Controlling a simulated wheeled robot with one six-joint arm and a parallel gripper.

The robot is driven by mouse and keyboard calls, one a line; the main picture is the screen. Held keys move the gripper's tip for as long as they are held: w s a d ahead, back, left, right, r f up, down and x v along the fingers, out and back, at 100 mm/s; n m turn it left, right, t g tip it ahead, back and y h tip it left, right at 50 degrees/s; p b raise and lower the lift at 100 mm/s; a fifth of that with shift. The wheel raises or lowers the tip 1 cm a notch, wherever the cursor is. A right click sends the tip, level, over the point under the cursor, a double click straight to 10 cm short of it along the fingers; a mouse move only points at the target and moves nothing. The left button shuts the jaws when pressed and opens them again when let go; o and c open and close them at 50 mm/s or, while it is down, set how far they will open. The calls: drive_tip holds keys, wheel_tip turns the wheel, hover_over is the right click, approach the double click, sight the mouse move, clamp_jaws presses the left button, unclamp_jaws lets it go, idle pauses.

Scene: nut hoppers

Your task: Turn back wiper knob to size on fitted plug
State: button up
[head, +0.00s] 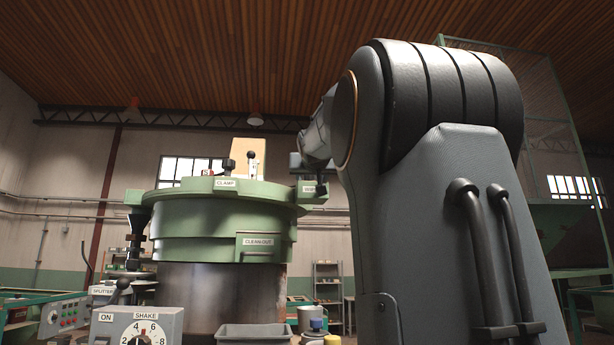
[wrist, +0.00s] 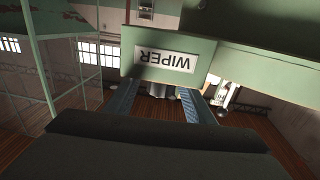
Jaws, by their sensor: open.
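The green WIPER plate (wrist: 208,52) fills the upper middle of the wrist view, its label upside down. A grey round part (wrist: 157,88), probably the wiper knob, shows just beyond the plate's edge between my gripper's fingers. My gripper (wrist: 172,88) is open, with one blue finger on each side of that part; I cannot tell whether they touch it. In the head view the green bowl (head: 220,215) carries CLAMP and CLEANOUT labels. A small labelled plate (head: 308,189) at its right rim is partly behind my arm. I cannot make out the fitted plug.
A SHAKE dial box (head: 140,328) stands at the front left, near a grey tray (head: 253,334). Blue-capped (head: 316,325) and yellow-capped (head: 333,340) items stand beside it. A pale part with dark markings (wrist: 226,94) is right of the fingers in the wrist view.

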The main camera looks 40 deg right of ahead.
drive_tip(key=shift+w+d, duration=0.2)
drive_tip(key=shift+w, duration=0.1)
clamp_jaws()
